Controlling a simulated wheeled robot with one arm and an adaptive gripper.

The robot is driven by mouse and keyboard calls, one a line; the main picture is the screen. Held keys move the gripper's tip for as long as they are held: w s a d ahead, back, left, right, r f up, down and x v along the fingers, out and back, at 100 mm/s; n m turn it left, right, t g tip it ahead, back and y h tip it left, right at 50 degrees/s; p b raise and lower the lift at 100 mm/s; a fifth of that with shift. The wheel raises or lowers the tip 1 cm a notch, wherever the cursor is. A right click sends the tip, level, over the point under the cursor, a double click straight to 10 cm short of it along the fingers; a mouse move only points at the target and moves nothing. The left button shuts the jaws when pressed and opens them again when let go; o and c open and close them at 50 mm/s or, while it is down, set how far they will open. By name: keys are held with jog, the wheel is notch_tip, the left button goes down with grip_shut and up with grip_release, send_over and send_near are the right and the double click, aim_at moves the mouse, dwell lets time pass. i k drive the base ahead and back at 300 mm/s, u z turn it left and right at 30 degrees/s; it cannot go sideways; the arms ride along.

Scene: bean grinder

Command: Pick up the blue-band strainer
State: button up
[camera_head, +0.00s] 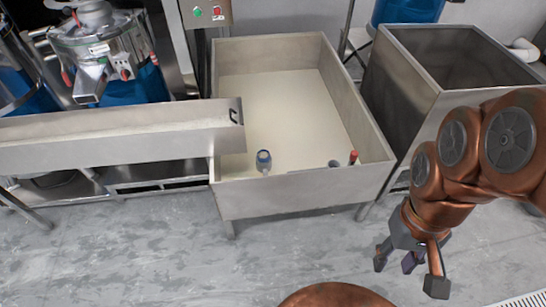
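A small pale, roughly cylindrical item with a blue band around its top (263,161), which looks like the blue-band strainer, stands in the front of a steel bin, left of the middle. The bin's front wall (300,194) rises in front of it. My gripper (410,272) hangs outside the bin, in front and to the right, over the floor. Its fingers point down, spread apart, with nothing between them. The gripper is well away from the strainer and touches nothing.
A small red-topped item (353,157) and a small grey one (333,163) are near the bin's front right corner. A long steel trough (110,138) meets the bin's left side. A deep steel hopper (425,95) stands right. The grey floor (130,250) in front is clear.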

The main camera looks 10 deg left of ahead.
aim_at(264, 156)
jog(key=z, duration=1)
jog(key=i, duration=1.85)
jog(key=u, duration=3.85)
